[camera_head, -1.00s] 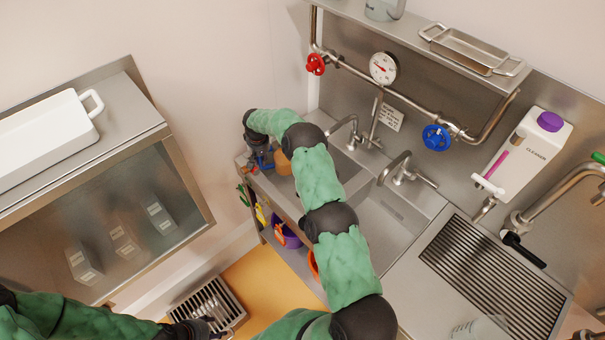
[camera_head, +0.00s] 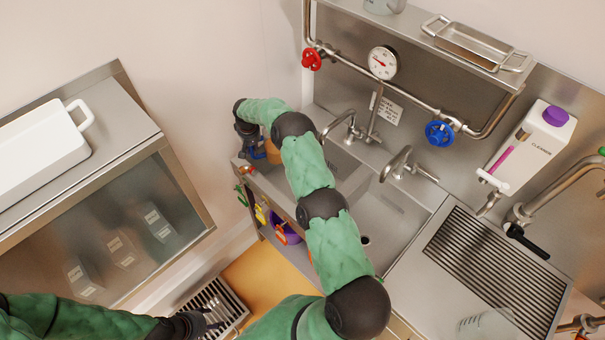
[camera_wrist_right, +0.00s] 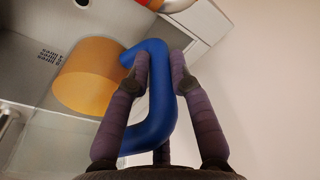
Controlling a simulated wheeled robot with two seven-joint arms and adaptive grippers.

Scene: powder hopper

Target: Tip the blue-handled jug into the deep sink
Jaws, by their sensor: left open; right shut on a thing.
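The blue-handled jug shows in the head view as an orange body (camera_head: 273,151), partly hidden by my right arm. In the right wrist view its blue handle (camera_wrist_right: 158,95) lies between the fingers of my right gripper (camera_wrist_right: 161,75), which is shut on it. The orange body (camera_wrist_right: 95,80) shows left of the handle. In the head view my right gripper (camera_head: 252,147) is at the far left end of the sink unit. The sink has a left basin (camera_head: 343,168) and a right basin (camera_head: 395,215) with a drain. I cannot tell which is deeper. My left gripper (camera_head: 208,322) is open and empty, low in the picture.
Two taps (camera_head: 397,163) stand behind the basins. A red valve (camera_head: 311,59) and a blue valve (camera_head: 439,133) sit on the wall pipe. A slotted drainboard (camera_head: 490,265) is at right, with a clear vessel (camera_head: 488,322). A purple bucket (camera_head: 288,228) is below.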

